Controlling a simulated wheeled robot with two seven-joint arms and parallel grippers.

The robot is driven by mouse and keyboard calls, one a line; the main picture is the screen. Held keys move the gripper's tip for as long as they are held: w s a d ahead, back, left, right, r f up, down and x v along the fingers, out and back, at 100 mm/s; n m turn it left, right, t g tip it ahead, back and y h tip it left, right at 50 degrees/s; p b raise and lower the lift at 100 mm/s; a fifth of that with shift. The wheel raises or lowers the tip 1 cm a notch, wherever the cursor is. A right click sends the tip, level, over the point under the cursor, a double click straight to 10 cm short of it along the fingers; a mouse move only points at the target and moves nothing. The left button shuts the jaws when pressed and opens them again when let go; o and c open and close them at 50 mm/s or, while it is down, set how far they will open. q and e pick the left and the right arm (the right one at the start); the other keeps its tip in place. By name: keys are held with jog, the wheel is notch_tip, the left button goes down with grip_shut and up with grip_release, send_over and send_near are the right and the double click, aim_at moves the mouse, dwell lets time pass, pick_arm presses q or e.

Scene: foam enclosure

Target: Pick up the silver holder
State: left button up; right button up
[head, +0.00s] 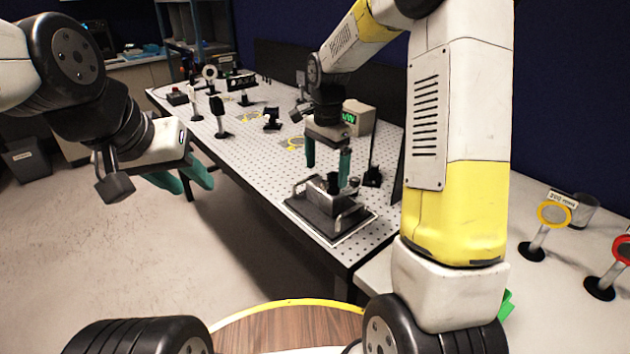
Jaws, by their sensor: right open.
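The silver holder (322,198) appears to be the grey metal piece with a dark round part on top. It sits on a black tray (318,222) at the near end of the perforated table. My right gripper (327,160) points down just above it with its teal fingers apart. One finger is above the left side of the holder and the other is near its right side. I cannot tell whether a finger touches it. My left gripper (184,178) hangs over the floor left of the table, its teal fingers apart and empty.
The perforated table (240,136) carries several small optical stands and a box with a green display (358,118) behind my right gripper. Ring stands (552,216) are on the right-hand surface.

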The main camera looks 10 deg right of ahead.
notch_tip(320, 180, down, 7)
jog(key=shift+s, duration=0.15)
jog(key=c, duration=1.6)
jog(key=shift+r, duration=0.1)
jog(key=shift+c, duration=0.5)
